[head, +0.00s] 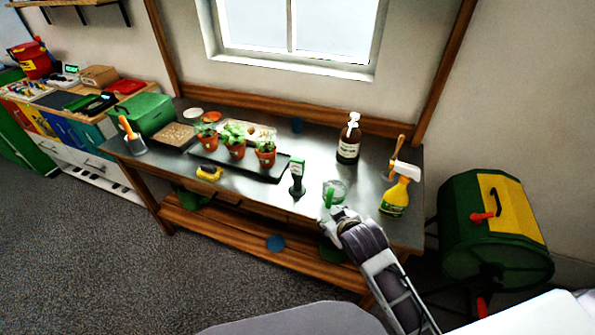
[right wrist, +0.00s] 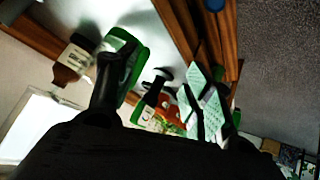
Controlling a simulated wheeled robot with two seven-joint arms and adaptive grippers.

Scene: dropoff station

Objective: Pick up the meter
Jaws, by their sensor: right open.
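The meter (head: 297,177), which I take to be the upright device with a green top and dark body, stands near the front edge of the grey workbench. A dark upright shape that looks like the meter (right wrist: 153,95) shows between the fingers in the right wrist view, farther off. My right gripper (head: 334,208) is over the bench's front edge, to the right of the meter and apart from it. In the right wrist view the right gripper (right wrist: 158,88) is open, with nothing clearly held. A green-rimmed clear jar (head: 337,187) is just behind it. My left gripper is out of view.
A black tray (head: 271,174) with potted seedlings lies left of the meter. A brown bottle (head: 348,143) stands behind, and a yellow spray bottle (head: 395,195) stands right of the gripper. A yellow and black item (head: 209,173) lies at the front left.

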